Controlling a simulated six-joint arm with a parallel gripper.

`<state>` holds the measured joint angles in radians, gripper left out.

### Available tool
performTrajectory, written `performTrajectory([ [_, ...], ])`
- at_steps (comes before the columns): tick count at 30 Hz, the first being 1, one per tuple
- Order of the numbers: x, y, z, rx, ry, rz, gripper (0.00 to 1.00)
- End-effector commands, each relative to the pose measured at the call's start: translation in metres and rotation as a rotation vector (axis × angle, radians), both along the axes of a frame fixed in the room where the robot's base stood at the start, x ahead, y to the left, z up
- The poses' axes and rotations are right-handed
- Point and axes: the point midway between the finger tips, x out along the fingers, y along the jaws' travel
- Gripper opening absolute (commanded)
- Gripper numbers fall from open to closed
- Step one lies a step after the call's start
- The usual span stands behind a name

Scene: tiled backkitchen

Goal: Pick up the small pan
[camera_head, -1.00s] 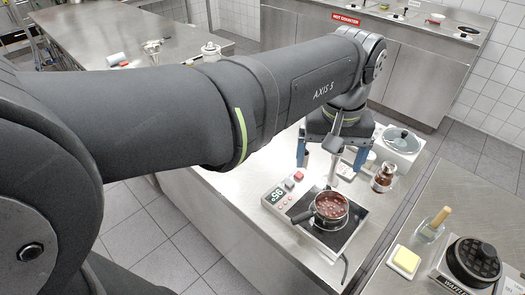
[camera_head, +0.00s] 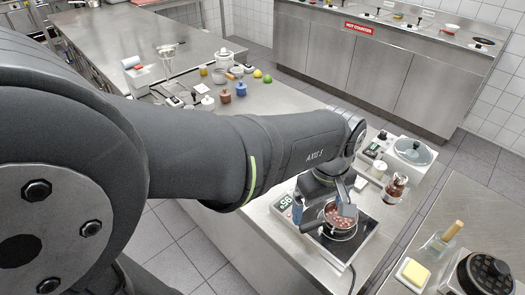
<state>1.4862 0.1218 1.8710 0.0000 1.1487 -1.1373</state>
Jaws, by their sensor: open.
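The small pan (camera_head: 338,232) stands upright on a black hot plate (camera_head: 363,227) and holds brown-red lumpy contents. Its dark handle (camera_head: 311,225) points to the left. My gripper (camera_head: 322,212) is open, pointing down over the pan's left side. One blue-grey finger is left of the pan near the handle side, and the other overlaps the pan's right part in the picture. I cannot tell whether either finger touches the pan. The gripper hides part of the rim.
A brown jar (camera_head: 394,190) and a white box with a round glass lid (camera_head: 414,153) stand behind to the right. On the right counter are a butter block (camera_head: 412,273), a brush in a glass (camera_head: 443,238) and a waffle iron (camera_head: 484,272). Small pots stand on the counter behind my arm.

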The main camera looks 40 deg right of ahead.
Motion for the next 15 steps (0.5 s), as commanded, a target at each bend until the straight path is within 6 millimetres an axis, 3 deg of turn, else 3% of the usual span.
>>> performTrajectory([
  [8, 0.0, 0.002, -0.023, 0.002, 0.0, -0.001, 0.92],
  [15, 0.0, 0.008, -0.058, 0.004, 0.001, -0.001, 0.92],
])
